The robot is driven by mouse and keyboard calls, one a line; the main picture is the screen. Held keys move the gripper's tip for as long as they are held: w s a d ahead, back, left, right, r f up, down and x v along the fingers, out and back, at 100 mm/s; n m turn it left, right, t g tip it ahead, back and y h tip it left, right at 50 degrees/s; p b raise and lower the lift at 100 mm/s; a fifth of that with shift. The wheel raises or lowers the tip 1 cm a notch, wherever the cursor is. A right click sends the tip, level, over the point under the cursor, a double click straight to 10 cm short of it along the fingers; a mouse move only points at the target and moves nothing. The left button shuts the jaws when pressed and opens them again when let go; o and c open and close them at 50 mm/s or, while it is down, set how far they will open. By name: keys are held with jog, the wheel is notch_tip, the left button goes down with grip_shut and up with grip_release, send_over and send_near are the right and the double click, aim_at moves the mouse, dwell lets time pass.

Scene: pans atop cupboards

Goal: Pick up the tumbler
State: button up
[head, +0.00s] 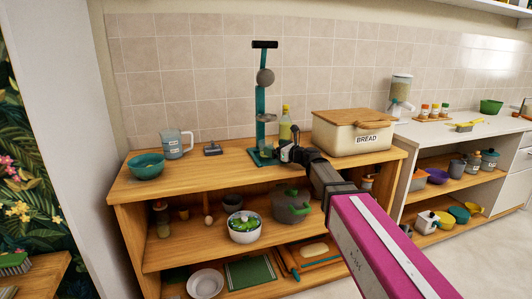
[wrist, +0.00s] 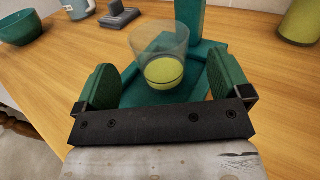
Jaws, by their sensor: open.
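The tumbler (wrist: 160,45) is a clear glass with a yellow-green bottom or contents, standing upright on the teal base (wrist: 213,52) of a press in the wrist view. My gripper (wrist: 158,78) is open, with one green-padded finger on each side, and the tumbler stands just ahead of the gap between them. No contact shows. In the head view my gripper (head: 287,152) is at the press stand (head: 261,102) on the wooden counter, and the tumbler cannot be made out clearly there.
A teal bowl (head: 147,166), a measuring jug (head: 174,144) and a small grey object (head: 212,149) stand left on the counter (head: 195,175). A yellow-green bottle (head: 285,124) is behind my gripper. A bread box (head: 352,134) stands to the right. Lower shelves hold pots and bowls.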

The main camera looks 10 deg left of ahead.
aim_at(267, 145)
jog(key=x, duration=0.5)
jog(key=shift+s, duration=0.1)
jog(key=c, duration=1.1)
jog(key=shift+o, duration=0.2)
jog(key=shift+r, duration=0.1)
